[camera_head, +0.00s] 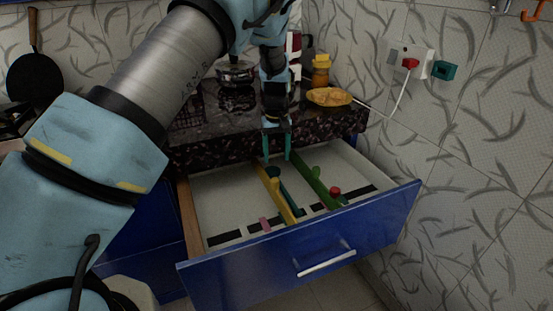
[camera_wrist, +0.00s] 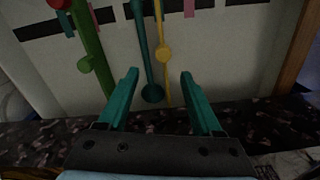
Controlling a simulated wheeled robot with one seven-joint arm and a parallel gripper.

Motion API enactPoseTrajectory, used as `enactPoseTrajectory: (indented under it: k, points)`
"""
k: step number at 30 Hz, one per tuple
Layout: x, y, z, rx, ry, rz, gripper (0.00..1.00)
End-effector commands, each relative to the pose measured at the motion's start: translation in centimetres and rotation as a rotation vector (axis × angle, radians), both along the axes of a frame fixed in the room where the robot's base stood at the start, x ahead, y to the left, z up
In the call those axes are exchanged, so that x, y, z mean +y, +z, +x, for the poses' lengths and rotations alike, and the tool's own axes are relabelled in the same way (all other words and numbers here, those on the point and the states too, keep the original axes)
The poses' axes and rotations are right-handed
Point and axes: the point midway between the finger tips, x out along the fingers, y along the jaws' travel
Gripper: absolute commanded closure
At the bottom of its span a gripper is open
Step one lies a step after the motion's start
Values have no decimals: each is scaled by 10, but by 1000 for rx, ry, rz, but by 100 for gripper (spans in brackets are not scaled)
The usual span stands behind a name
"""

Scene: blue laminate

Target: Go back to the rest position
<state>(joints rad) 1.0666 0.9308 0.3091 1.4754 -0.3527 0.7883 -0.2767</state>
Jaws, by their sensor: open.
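My gripper (camera_head: 277,146) points down over the back part of an open blue drawer (camera_head: 310,256), just in front of the counter edge. In the wrist view my gripper (camera_wrist: 160,95) has its two teal fingers spread apart with nothing between them. Beyond the fingertips lie a yellow utensil (camera_wrist: 164,54), a dark teal utensil (camera_wrist: 144,50) and a green utensil (camera_wrist: 90,50) in the drawer. The head view also shows the yellow utensil (camera_head: 282,200) and the green utensil (camera_head: 312,178). The teal one is partly hidden there.
The dark speckled counter (camera_head: 215,145) holds a bread-like item (camera_head: 329,97), a yellow-topped jar (camera_head: 321,70) and a pot (camera_head: 236,73). A wall socket (camera_head: 409,60) with a red plug and hanging cord is at right. A pan (camera_head: 35,75) hangs at left. The drawer juts out into the room.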

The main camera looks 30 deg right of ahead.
Motion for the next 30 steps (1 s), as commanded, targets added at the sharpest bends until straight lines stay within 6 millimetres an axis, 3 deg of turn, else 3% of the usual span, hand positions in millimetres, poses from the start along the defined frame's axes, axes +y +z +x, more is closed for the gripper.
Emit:
enactPoseTrajectory:
  k: [12, 16, 20, 23, 26, 30]
  points:
    - [2, 1, 1, 0, 3, -1, 34]
    - [31, 15, 15, 0, 36, -9, 34]
    - [100, 44, 36, -2, 98, -26, 34]
    - [168, 70, 42, -10, 148, -42, 34]
    - [234, 92, 35, -24, 183, -55, 34]
    - [317, 117, 6, -55, 219, -63, 34]
